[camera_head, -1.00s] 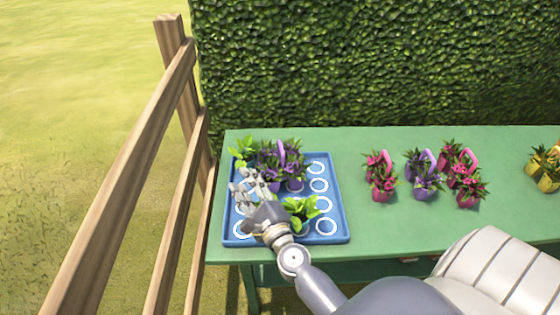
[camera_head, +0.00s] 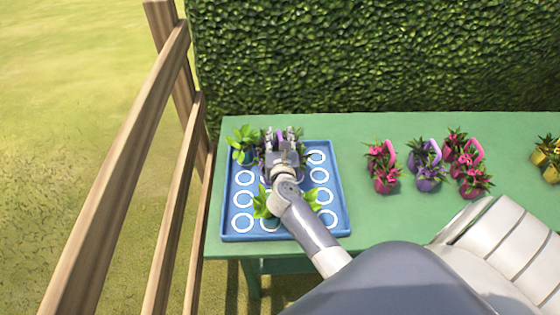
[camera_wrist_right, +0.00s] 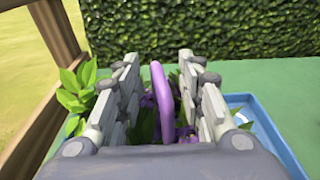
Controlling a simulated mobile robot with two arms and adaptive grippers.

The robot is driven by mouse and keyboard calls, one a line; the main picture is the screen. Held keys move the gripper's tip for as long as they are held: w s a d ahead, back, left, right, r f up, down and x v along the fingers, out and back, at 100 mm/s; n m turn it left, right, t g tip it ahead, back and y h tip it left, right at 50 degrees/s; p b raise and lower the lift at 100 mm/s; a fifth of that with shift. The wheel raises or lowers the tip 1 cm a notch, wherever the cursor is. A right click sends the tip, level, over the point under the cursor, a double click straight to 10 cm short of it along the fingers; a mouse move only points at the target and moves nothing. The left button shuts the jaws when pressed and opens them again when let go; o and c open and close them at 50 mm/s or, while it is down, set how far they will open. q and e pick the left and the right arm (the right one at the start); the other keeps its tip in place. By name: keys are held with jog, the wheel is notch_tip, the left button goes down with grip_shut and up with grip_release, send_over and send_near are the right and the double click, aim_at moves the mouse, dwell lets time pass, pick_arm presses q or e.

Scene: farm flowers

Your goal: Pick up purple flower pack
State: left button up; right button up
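A purple flower pack with a purple handle (camera_wrist_right: 161,100) stands in the blue tray (camera_head: 342,225). In the head view my right gripper (camera_head: 281,136) covers most of the pack. In the right wrist view the gripper (camera_wrist_right: 160,85) is open, with one finger on each side of the upright handle and a gap beside each. Purple flowers and leaves show low between the fingers. Another purple pack (camera_head: 427,170) stands on the green table (camera_head: 375,220) to the right of the tray. My left gripper is not in view.
A leafy green plant (camera_head: 242,145) stands in the tray's back left corner, and another (camera_head: 263,203) is partly under my arm. A hedge (camera_head: 380,55) is behind; a wooden fence (camera_head: 135,150) is left.

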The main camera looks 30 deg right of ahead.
jog(key=x, duration=0.4)
jog(key=shift+w+a+r, duration=0.1)
jog(key=shift+w+a, duration=0.05)
jog(key=shift+w, duration=0.25)
grip_shut()
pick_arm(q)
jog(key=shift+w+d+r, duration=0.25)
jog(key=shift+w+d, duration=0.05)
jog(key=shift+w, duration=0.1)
